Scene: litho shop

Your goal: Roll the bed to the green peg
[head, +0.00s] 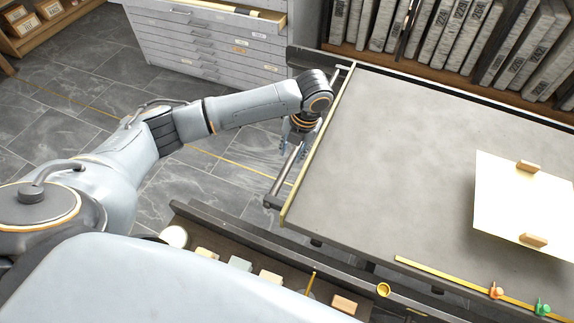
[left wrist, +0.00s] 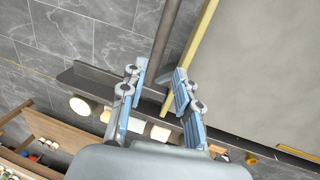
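The bed (head: 400,140) is a wide grey slab with a yellow left edge. A dark handle bar (head: 284,181) runs along that edge; it also shows in the left wrist view (left wrist: 168,38). My left gripper (head: 292,147) is at the bar, partly hidden by its own wrist in the head view. In the left wrist view its blue fingers (left wrist: 159,75) are apart, one on each side of the bar, with gaps showing. The green peg (head: 543,309) stands on the front rail at the lower right, beside a yellow strip (head: 440,277). My right gripper is not in view.
An orange peg (head: 496,291) stands left of the green one. A cream sheet (head: 510,200) with two wooden blocks lies on the bed. A front ledge holds several small blocks (head: 238,264). A drawer cabinet (head: 205,45) stands behind my arm. Floor left of the bed is clear.

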